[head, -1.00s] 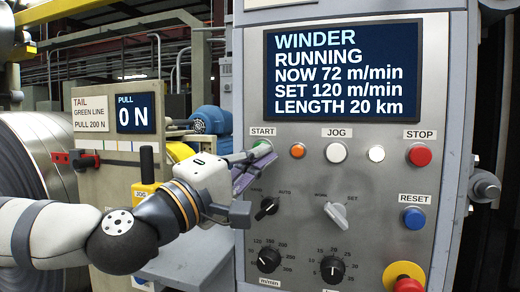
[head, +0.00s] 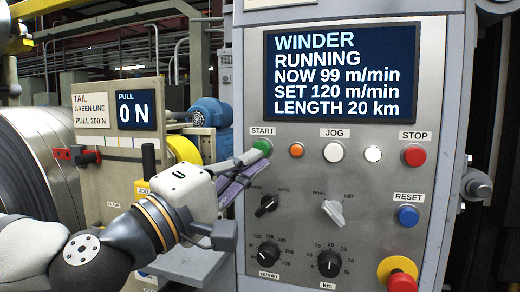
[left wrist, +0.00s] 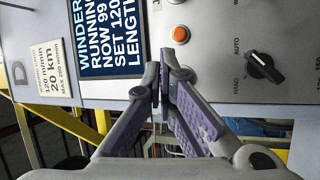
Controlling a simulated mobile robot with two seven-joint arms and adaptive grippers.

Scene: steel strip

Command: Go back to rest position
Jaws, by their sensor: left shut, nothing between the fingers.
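The winder's control panel (head: 376,230) fills the right of the head view. Its screen (head: 340,70) reads RUNNING, NOW 99 m/min, SET 120 m/min, LENGTH 20 km. My left gripper (head: 262,154) is shut and empty, its fingertips just below the green START button (head: 263,146). Whether they touch it or the panel, I cannot tell. In the left wrist view the shut fingertips (left wrist: 161,62) lie beside the orange button (left wrist: 180,34), and the green button is not visible. My right gripper is not in view.
The panel carries a red STOP button (head: 415,156), knobs and a red emergency stop (head: 402,281) at lower right. Left stand a large steel coil (head: 35,160), a pull display reading 0 N (head: 136,112) and a blue motor (head: 211,112).

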